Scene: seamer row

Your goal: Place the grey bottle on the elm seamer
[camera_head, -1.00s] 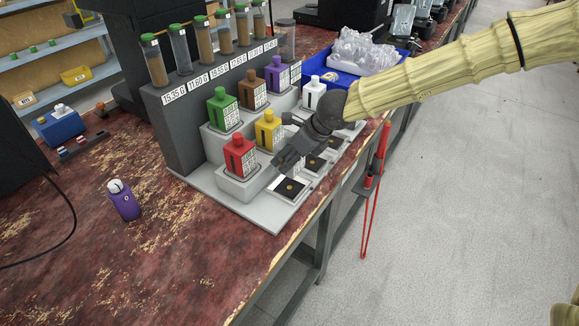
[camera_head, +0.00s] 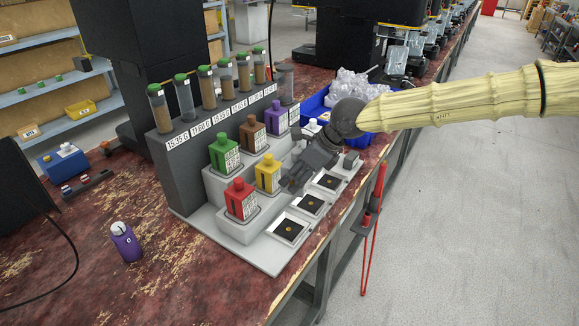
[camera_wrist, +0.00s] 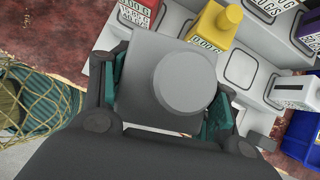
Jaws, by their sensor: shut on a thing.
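In the wrist view, my gripper (camera_wrist: 168,95) is shut on the grey bottle (camera_wrist: 138,82), one finger on each side. The bottle has a square body and a round grey cap facing the camera. In the head view, my gripper (camera_head: 292,186) is over the front of the bottle stand, just right of the yellow bottle (camera_head: 267,174). The grey bottle is hard to separate from my dark grey gripper there. Black machines stand along the bench at the back (camera_head: 352,42); I cannot tell which is the elm seamer.
The stepped stand (camera_head: 222,248) holds red (camera_head: 240,199), green (camera_head: 224,154), brown and purple bottles, with small black-topped pads (camera_head: 288,229) in front. Behind my gripper is a blue bin (camera_head: 312,104) of clear items. A purple bottle (camera_head: 126,243) stands at left. Bare floor (camera_head: 470,220) lies right.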

